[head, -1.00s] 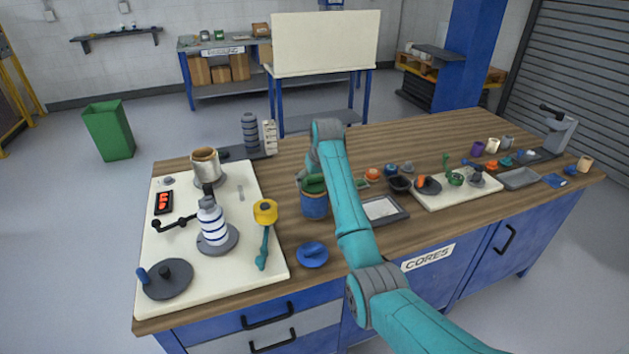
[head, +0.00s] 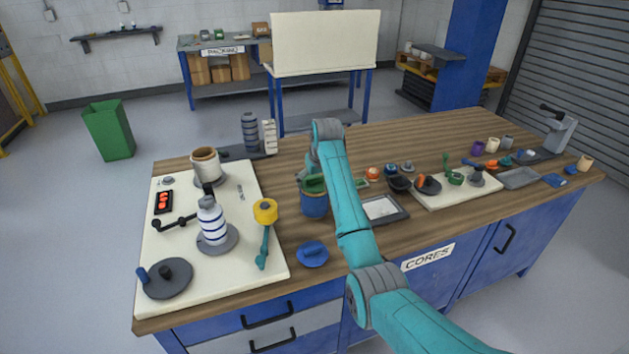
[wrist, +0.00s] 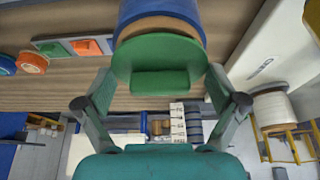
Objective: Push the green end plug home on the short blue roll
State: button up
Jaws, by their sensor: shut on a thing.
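The short blue roll (head: 314,207) stands upright on the bench, left of my arm. In the wrist view the blue roll (wrist: 133,12) is at the top, with its brown core (wrist: 160,24) showing. The green end plug (wrist: 158,52) is a round disc with a raised grip block, and it covers part of the roll's end. My gripper (wrist: 160,82) is shut on the plug, one finger at each side. In the head view the green plug (head: 315,184) is at the roll's top, partly behind my arm. How deep it sits cannot be told.
A blue disc (head: 312,254) lies in front of the roll. A yellow-headed tool (head: 265,211) and a winding stand (head: 215,232) are on the white board to the left. A grey-rimmed tray (head: 383,209) is to the right.

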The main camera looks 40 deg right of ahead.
jog(key=shift+f, duration=0.45)
dwell(0.8)
jog(key=o, duration=0.7)
jog(key=shift+r, duration=0.2)
jog(key=shift+r, duration=3.35)
